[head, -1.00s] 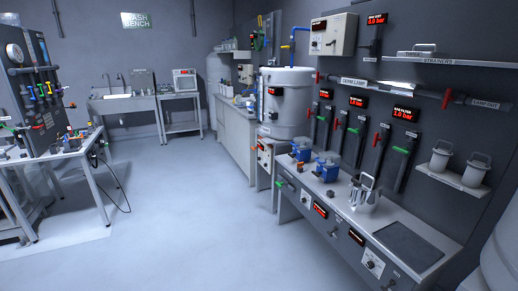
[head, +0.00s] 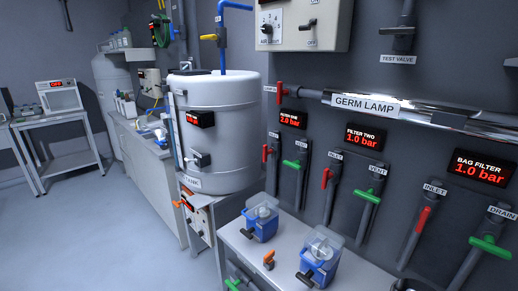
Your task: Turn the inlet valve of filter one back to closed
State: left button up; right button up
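The filter one display (head: 293,120) reads what looks like 2.0 bar. Below it, the filter one inlet valve has a red handle (head: 265,153) on the left pipe, standing roughly upright along that pipe. To its right, the filter one vent has a green handle (head: 293,164) lying across its pipe. Neither of my grippers is in view.
Filter two's display (head: 364,136) and the bag filter's display (head: 482,168) both read 1.0 bar. Blue-based units (head: 261,222) with clear tops stand on the bench (head: 236,240) below. A white tank (head: 216,130) stands left of the valves. Open floor (head: 90,235) lies at left.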

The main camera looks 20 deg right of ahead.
aim_at(265, 152)
jog(key=z, duration=0.55)
jog(key=i+j+z, duration=0.15)
jog(key=j, duration=0.3)
jog(key=i+j+z, duration=0.1)
jog(key=i+j, duration=0.25)
jog(key=j, duration=0.15)
jog(key=i+j+z, duration=0.15)
jog(key=j, duration=0.4)
jog(key=i+j+z, duration=0.1)
jog(key=i+j, duration=0.15)
jog(key=j, duration=0.25)
jog(key=i+j+z, duration=0.15)
jog(key=j, duration=0.4)
jog(key=i+j+z, duration=0.15)
jog(key=j, duration=0.4)
jog(key=i+j+z, duration=0.1)
jog(key=j, duration=0.5)
jog(key=j+z, duration=0.15)
jog(key=j, duration=0.45)
jog(key=i, duration=0.05)
